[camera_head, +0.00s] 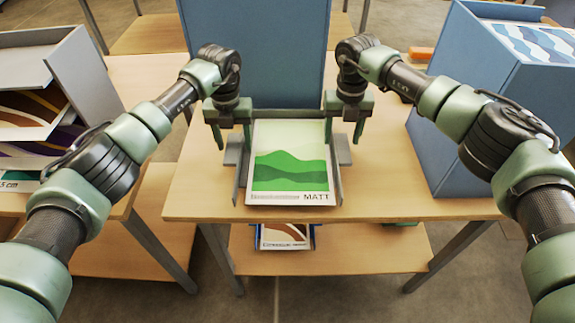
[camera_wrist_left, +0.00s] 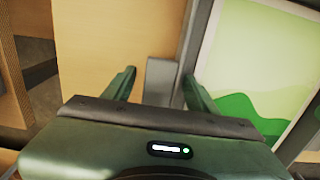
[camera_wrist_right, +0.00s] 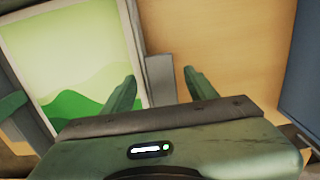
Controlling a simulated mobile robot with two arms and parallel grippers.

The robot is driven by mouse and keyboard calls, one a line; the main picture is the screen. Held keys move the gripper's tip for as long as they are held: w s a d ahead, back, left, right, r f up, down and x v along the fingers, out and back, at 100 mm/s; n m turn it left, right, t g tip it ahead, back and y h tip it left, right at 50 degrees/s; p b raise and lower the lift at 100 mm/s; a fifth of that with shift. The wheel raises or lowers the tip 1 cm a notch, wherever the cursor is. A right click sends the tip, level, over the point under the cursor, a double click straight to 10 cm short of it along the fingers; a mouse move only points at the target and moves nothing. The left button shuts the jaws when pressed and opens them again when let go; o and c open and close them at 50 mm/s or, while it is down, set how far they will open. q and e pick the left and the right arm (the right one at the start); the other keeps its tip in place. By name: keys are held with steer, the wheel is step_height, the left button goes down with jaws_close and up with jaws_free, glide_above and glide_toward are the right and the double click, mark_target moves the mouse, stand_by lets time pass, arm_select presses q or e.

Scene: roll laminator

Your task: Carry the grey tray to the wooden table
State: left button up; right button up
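The grey tray (camera_head: 337,184) lies on the wooden-topped table in front of me, with a sheet printed with green hills and "MATT" (camera_head: 289,165) in it. A flat tab sticks out from each side. My left gripper (camera_head: 232,146) is open above the left tab, which shows between its fingers in the left wrist view (camera_wrist_left: 160,80). My right gripper (camera_head: 343,143) is open above the right tab, which shows between its fingers in the right wrist view (camera_wrist_right: 160,80). I cannot tell whether the fingers touch the tray.
A tall blue box (camera_head: 255,50) stands right behind the tray. Another blue box (camera_head: 470,130) with a wavy-patterned top is at the right. A grey rack with printed sheets (camera_head: 85,75) stands on a wooden table at the left. Bare tabletop (camera_head: 205,195) lies beside the tray.

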arm_select(q)
step_height(320, 180, up, 12)
arm_select(e)
step_height(320, 180, up, 12)
stand_by(0.9)
stand_by(0.4)
